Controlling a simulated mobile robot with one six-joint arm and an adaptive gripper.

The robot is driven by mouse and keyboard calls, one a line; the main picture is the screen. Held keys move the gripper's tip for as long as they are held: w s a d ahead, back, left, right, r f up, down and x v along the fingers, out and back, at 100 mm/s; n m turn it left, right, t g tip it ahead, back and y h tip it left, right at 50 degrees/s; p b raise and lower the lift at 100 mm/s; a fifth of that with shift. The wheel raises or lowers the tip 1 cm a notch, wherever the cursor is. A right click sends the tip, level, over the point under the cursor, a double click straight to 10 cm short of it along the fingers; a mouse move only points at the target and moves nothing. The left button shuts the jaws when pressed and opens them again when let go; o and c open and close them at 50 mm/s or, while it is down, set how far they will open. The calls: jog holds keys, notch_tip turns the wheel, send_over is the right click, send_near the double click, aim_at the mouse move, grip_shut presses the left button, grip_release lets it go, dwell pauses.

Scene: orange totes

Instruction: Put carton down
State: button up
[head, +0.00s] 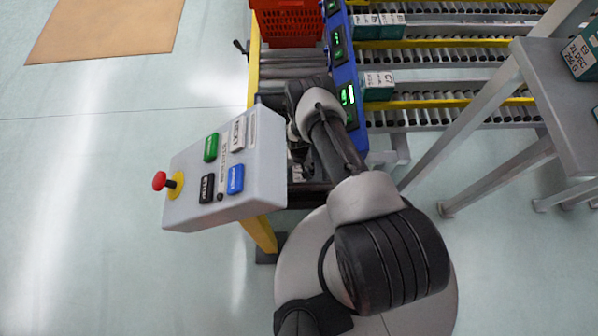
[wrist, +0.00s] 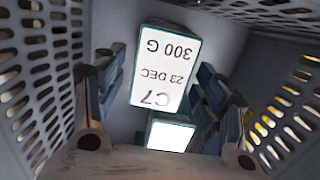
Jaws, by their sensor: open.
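In the wrist view a carton with a white label (wrist: 165,62) reading C7, 23 DEC, 300 G lies upside down to the camera inside a grey crate with perforated walls (wrist: 38,70). My gripper (wrist: 160,95) is open, with one finger on each side of this carton. I cannot tell whether the fingers touch it. A second carton face, bright white (wrist: 170,134), shows just below it. In the head view my arm reaches down behind the control box, and my gripper and the carton are mostly hidden there.
A grey control box (head: 225,170) with coloured buttons and a red knob stands left of my arm. An orange tote (head: 288,28) sits behind. Roller lanes hold several green cartons (head: 378,86) at the right. A grey table (head: 555,100) stands far right.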

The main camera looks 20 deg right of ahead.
jog(key=w+r+t+p, duration=0.15)
jog(key=w+r, duration=0.25)
jog(key=r, duration=1.2)
jog(key=w+r+p, duration=0.2)
jog(key=w+r, duration=0.2)
jog(key=r, duration=1.2)
notch_tip(320, 180, up, 20)
jog(key=s+a+n, duration=0.1)
jog(key=s+n, duration=0.1)
jog(key=s+a+r+t, duration=0.1)
jog(key=s+r, duration=0.4)
jog(key=r, duration=0.2)
jog(key=s+r+t, duration=0.1)
jog(key=s+r, duration=0.4)
jog(key=r, duration=0.3)
jog(key=s+r+t, duration=0.1)
jog(key=s+r, duration=0.1)
jog(key=s, duration=0.6)
jog(key=s+a+r+n, duration=0.1)
jog(key=s+r, duration=0.2)
jog(key=s, duration=0.6)
jog(key=shift+s+r+n+t, duration=0.3)
jog(key=shift+r+t, duration=0.05)
